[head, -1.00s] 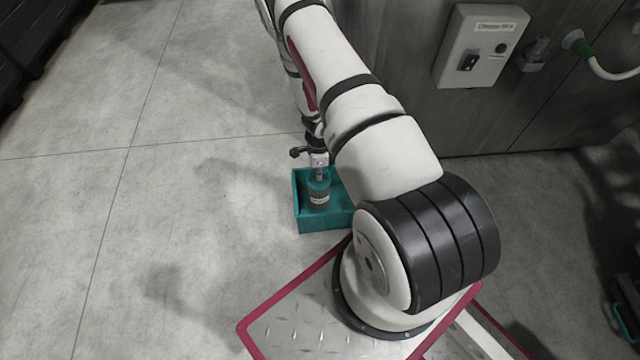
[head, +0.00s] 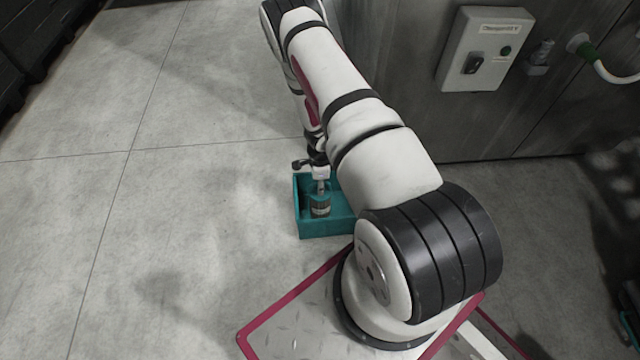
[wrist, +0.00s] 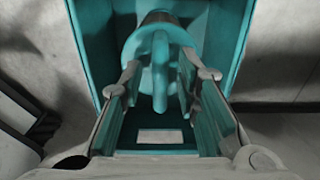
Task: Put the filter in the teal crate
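The crate's walls (wrist: 92,40) rise on both sides. My gripper (head: 320,184) is directly above the filter, reaching into the crate. In the wrist view my gripper (wrist: 162,72) is open, with its fingers apart on either side of the handle and visible gaps beside it. The filter's underside is hidden.
A grey machine wall with a switch box (head: 485,50) and a hose fitting (head: 585,47) stands behind the crate, to the right. My arm hides the crate's right part. The concrete floor (head: 215,130) to the left is clear.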

